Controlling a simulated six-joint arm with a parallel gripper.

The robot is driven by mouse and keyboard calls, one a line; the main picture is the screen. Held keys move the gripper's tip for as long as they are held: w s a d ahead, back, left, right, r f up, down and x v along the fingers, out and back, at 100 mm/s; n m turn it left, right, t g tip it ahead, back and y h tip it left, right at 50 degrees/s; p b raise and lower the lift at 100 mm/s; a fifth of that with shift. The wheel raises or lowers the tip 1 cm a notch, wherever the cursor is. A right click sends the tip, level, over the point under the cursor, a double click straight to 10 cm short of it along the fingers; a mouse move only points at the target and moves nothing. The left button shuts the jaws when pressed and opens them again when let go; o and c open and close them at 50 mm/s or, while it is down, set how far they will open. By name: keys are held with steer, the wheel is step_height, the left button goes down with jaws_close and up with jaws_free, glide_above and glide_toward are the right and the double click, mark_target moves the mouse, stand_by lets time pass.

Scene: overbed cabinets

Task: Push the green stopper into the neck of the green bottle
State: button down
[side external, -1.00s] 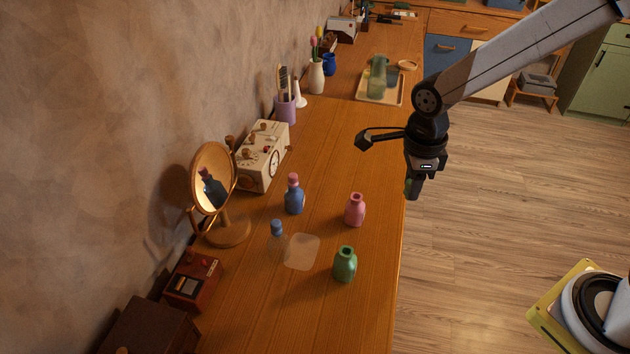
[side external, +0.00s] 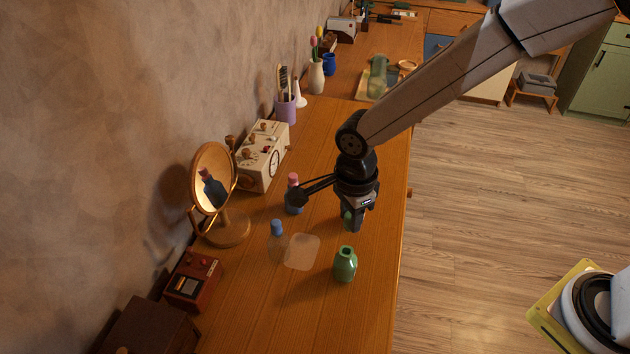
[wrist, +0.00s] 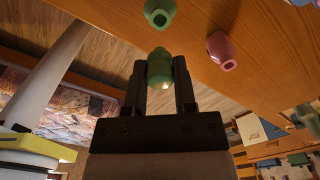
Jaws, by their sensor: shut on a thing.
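The green bottle (side external: 345,265) stands upright on the wooden counter with its dark neck opening uncovered. It also shows at the top of the wrist view (wrist: 160,11). My gripper (side external: 353,226) is shut on the green stopper (wrist: 160,70), which sits between both fingers in the wrist view. In the side view only a small green part of the stopper (side external: 347,216) shows beside a finger. The gripper is above the counter, behind the green bottle in the picture, and the stopper is apart from the bottle's neck.
The pink bottle (wrist: 222,50) stands near the green bottle; my gripper hides it in the side view. A blue bottle (side external: 294,204), a clear bottle with a blue stopper (side external: 277,229) and a translucent mat (side external: 302,252) are to the left. A round mirror (side external: 213,177) stands by the wall.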

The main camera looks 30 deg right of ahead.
steer(key=shift+f, duration=0.15)
steer(key=shift+f, duration=2.6)
steer(key=shift+f, duration=1.35)
steer(key=shift+c, duration=1.7)
jaws_free()
steer(key=shift+r, duration=3.9)
